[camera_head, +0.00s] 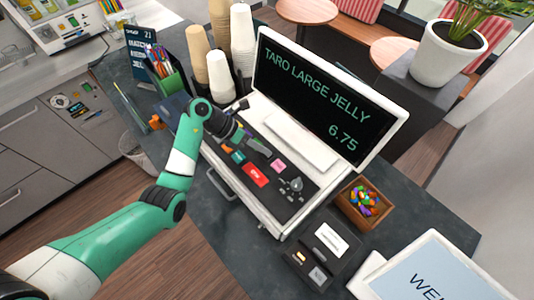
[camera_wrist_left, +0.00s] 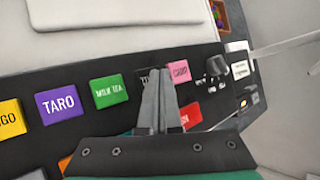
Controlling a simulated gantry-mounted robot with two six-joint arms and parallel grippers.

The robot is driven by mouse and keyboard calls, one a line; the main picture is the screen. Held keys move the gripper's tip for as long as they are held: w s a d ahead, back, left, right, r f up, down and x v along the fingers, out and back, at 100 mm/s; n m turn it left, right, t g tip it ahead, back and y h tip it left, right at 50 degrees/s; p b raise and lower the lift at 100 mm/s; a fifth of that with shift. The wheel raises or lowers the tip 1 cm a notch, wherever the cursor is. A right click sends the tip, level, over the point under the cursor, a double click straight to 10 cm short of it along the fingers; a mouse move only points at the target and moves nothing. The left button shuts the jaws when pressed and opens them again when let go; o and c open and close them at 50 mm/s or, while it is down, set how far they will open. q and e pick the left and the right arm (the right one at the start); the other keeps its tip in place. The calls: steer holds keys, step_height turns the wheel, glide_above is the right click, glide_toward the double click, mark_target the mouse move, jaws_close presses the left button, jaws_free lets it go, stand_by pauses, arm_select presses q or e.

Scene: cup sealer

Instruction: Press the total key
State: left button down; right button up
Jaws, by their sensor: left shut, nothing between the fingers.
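The register (camera_head: 232,188) has a dark key panel below its screen (camera_head: 315,95), which reads TARO LARGE JELLY 6.75. My left gripper (camera_head: 267,151) is shut and empty over the panel. In the left wrist view its fingertips (camera_wrist_left: 155,72) lie over a dark key (camera_wrist_left: 143,79) with pale lettering, mostly hidden; I cannot read all of it or tell whether they touch. A pink key (camera_wrist_left: 179,71) is just right of the tips, and a green MILK TEA key (camera_wrist_left: 108,91) is to the left. A red key (camera_wrist_left: 191,116) is partly behind the fingers. My right gripper is out of view.
A purple TARO key (camera_wrist_left: 61,103) and a yellow key (camera_wrist_left: 9,117) are further left. A candy box (camera_head: 364,202), a card terminal (camera_head: 318,254) and a tablet (camera_head: 425,272) are to the right.

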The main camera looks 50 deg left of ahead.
mark_target(263, 155)
arm_select(q)
steer(key=shift+f, duration=0.4)
stand_by(0.5)
steer(key=shift+r+p, duration=0.85)
steer(key=shift+r, duration=0.1)
step_height(263, 155, up, 5)
steer(key=p, duration=0.5)
stand_by(0.5)
